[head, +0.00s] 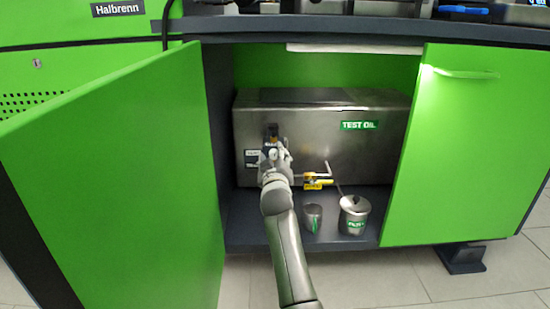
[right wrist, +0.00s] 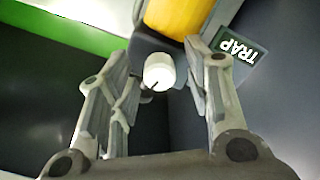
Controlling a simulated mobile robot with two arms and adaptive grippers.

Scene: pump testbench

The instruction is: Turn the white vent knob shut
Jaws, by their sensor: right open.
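The white vent knob (right wrist: 158,72) shows in the right wrist view, a small round cap with a dark mark on its face. It sits below a yellow cylinder (right wrist: 178,14) on a dark bracket. My right gripper (head: 274,153) is inside the open cabinet at the front left of the steel TEST OIL tank (head: 375,155). Its fingers are open, one on each side of the knob, with a gap visible beside it. Whether a finger touches the knob cannot be told. In the head view my gripper hides the knob. My left gripper is not in view.
A TRAP label (right wrist: 240,48) is right of the fingers. A yellow-handled valve (head: 318,183) is right of my arm. A metal cup (head: 312,217) and a lidded can (head: 355,215) stand on the cabinet floor. The open green door (head: 120,170) bounds the left side.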

